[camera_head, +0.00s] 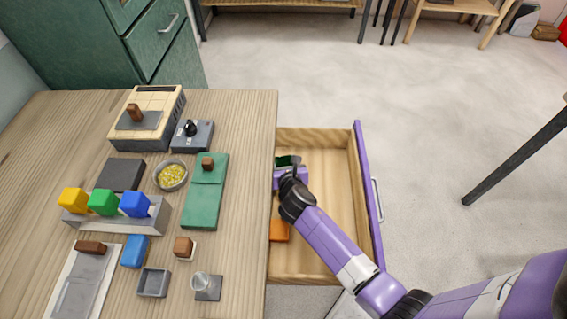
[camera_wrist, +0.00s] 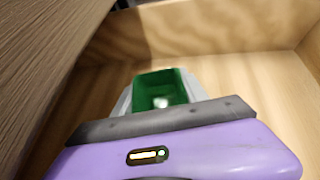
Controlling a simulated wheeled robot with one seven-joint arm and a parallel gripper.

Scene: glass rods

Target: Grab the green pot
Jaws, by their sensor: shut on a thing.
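The green pot (camera_wrist: 158,84) is between the grey fingers of my gripper (camera_wrist: 160,95) in the wrist view. It looks like a small open square container with something pale inside. In the head view, a dark green bit of the pot (camera_head: 283,160) shows just beyond my gripper (camera_head: 288,165), at the far left of the open drawer (camera_head: 335,210). My gripper is shut on the pot. The purple gripper body hides the pot's near side and lower part. I cannot tell whether the pot touches the drawer floor.
An orange thing (camera_head: 279,231) lies in the drawer at left. The wooden tabletop (camera_head: 240,125) overhangs close to the left of my gripper. The drawer's right half is free.

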